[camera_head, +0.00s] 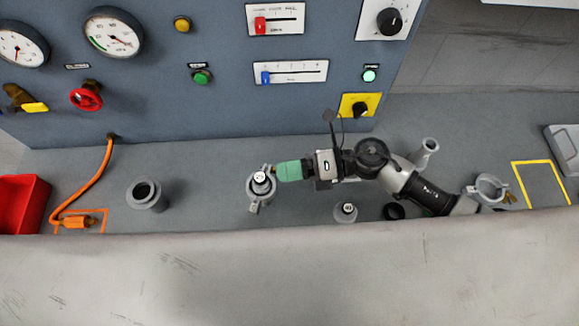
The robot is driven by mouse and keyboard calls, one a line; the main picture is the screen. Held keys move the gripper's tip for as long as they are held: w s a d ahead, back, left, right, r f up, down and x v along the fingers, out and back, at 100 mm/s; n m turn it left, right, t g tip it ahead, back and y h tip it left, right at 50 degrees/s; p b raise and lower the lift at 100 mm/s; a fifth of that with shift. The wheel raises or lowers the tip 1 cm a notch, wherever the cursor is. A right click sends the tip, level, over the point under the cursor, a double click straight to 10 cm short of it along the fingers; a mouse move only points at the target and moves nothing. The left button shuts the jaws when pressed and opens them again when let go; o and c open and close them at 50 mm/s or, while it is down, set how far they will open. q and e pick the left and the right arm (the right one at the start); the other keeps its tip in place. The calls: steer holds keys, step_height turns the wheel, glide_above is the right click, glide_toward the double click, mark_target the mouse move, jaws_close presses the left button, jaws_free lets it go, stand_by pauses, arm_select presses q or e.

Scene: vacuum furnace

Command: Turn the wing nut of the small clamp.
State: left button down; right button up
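The small clamp (254,190) is a grey ring around a short upright fitting with a white-labelled top, standing on the grey bench below the panel. My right gripper (281,172) has green fingertips and comes in from the right. Its tips are at the upper right side of the small clamp. A small brownish bit, perhaps the wing nut, shows at the tips; most of it is hidden. From above the green fingers overlap, so I cannot see whether they are apart or closed on it. My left gripper is not in view.
A larger clamp (490,182) with a brass wing nut (510,198) lies at right near a yellow-outlined square. A grey flanged fitting (146,194), an orange hose (97,178) and a red bin (22,203) are at left. Another labelled fitting (345,212) stands below my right arm.

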steer(key=shift+c, duration=0.8)
steer(key=shift+f+m+b, duration=0.15)
steer(key=shift+m+b, duration=0.15)
steer(key=shift+m, duration=0.2)
steer(key=shift+f+m+g+y+b, duration=0.1)
steer(key=shift+m+g+y+b, duration=0.4)
steer(key=shift+m, duration=0.5)
steer(key=shift+m+y, duration=0.4)
steer(key=shift+m, duration=0.3)
steer(key=o, duration=0.9)
steer(key=shift+o, duration=0.2)
